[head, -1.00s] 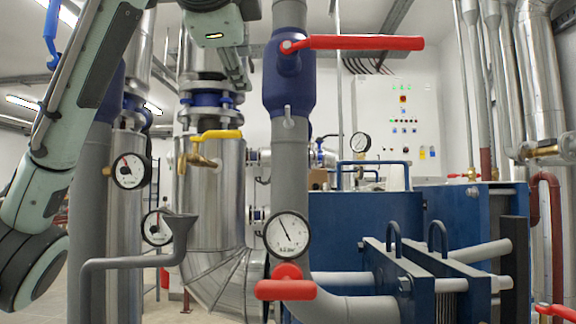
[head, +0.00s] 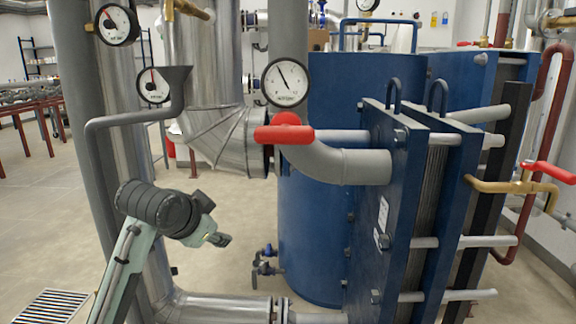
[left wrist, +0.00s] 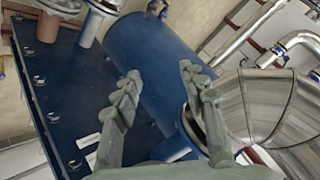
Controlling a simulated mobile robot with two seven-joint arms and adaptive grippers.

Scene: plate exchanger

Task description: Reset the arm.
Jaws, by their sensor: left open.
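My left arm comes in from the lower left in the head view. Its left gripper (head: 222,240) points right, in front of the floor and left of the blue tank (head: 312,215). In the left wrist view the left gripper (left wrist: 160,78) has its two fingers apart with nothing between them. The blue tank (left wrist: 165,70) shows behind the fingers, with a silver clad pipe elbow (left wrist: 265,105) to the right. My right gripper is in neither view.
The plate exchanger (head: 400,200) stands right of the gripper. A red-handled valve (head: 285,133) and a pressure gauge (head: 286,82) are above it. A grey funnel pipe (head: 130,118) runs close to my arm. A clad pipe (head: 215,308) lies low. Open floor shows at left.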

